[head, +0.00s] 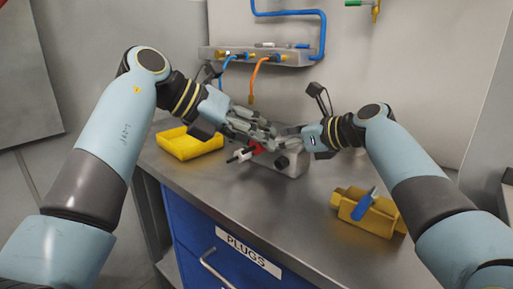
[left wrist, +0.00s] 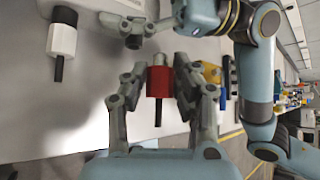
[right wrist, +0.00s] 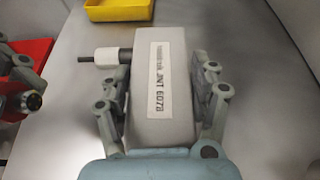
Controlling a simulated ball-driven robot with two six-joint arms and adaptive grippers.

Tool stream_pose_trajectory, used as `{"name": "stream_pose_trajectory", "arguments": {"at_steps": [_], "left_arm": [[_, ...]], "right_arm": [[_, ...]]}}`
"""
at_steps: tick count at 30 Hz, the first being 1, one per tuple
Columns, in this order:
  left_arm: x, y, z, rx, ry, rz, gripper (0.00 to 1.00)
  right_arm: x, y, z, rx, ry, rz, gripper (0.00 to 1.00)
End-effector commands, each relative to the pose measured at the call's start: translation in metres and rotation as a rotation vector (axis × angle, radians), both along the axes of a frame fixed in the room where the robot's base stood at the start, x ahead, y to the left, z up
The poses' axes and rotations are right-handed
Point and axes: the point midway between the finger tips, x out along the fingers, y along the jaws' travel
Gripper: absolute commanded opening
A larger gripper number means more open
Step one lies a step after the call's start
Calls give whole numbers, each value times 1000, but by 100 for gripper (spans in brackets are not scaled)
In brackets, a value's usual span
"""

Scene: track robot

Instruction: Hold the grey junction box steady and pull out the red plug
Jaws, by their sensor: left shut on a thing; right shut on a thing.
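The grey junction box (right wrist: 178,120) stands on the bench between the fingers of my right gripper (right wrist: 163,88), which is shut on its sides. The box also shows in the head view (head: 294,164), partly hidden by the grippers. The red plug (left wrist: 159,82) is between the fingers of my left gripper (left wrist: 160,92), which is shut on it. Its bare metal pin and black tail show. In the right wrist view the red plug (right wrist: 38,52) is to the left of the box and looks apart from it. A white plug (right wrist: 107,56) sticks out of the box's left side.
A yellow tray (head: 190,146) stands at the bench's left. A pipe rack (head: 285,57) with hoses hangs on the back wall. The front bench has free room.

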Motion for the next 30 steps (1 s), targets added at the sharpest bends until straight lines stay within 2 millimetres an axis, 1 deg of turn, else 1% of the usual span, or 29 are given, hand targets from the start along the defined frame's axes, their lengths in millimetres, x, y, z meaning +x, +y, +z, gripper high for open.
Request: {"name": "stream_pose_trajectory", "arguments": {"at_steps": [1,6,14,15,21,22,30], "left_arm": [[0,0,3,0,-2,-1,0],[0,0,11,-1,0,1,0],[0,0,13,0,1,1,0],[0,0,13,0,1,1,0],[0,0,13,0,1,1,0],[0,0,13,0,1,1,0],[0,0,13,0,1,1,0]], "right_arm": [[-1,-1,-6,-5,10,-1,23],[-1,-1,-6,-5,10,-1,23],[-1,-1,-6,-5,10,-1,23],[-1,-1,-6,-5,10,-1,63],[-1,-1,-5,-3,9,0,89],[-1,-1,-5,-3,9,0,90],[-1,-1,-3,-1,5,0,90]]}}
